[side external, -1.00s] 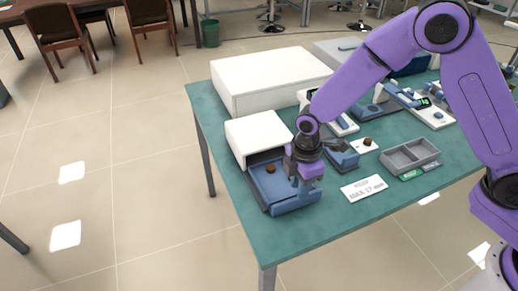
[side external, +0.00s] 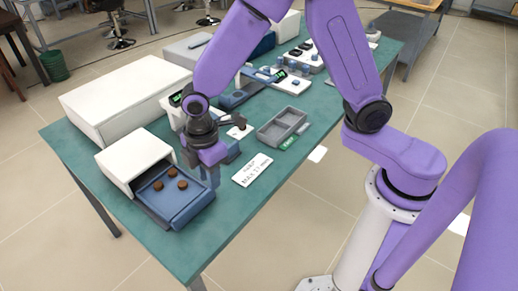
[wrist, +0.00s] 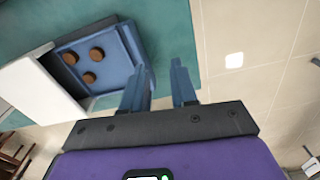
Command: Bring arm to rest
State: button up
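My gripper (side external: 211,176) is open and empty. In the wrist view the two blue fingers (wrist: 158,90) stand apart with only table and floor visible between them. In the side external view it points down by the right side of a pulled-out blue drawer (side external: 180,213). I cannot tell whether it touches the drawer. The drawer sticks out of a small white furnace box (side external: 133,158). Three round brown pieces lie in it, such as this brown piece (wrist: 96,54). The arm above the gripper is bent.
A larger white box (side external: 125,95) stands behind the furnace. A grey divided tray (side external: 282,127), a white label card (side external: 251,170) and a brown piece on a white pad (side external: 240,131) are to the right. Bare green table (side external: 222,222) lies in front.

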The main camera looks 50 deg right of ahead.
jog(key=s+d+r+m, duration=0.2)
jog(key=s+d+r, duration=0.3)
jog(key=s+d, duration=0.3)
jog(key=s+d+r+m, duration=0.2)
jog(key=s+d+r, duration=0.3)
jog(key=s+d, duration=0.3)
jog(key=s, duration=0.4)
jog(key=shift+s+d, duration=0.2)
jog(key=shift+d, duration=0.2)
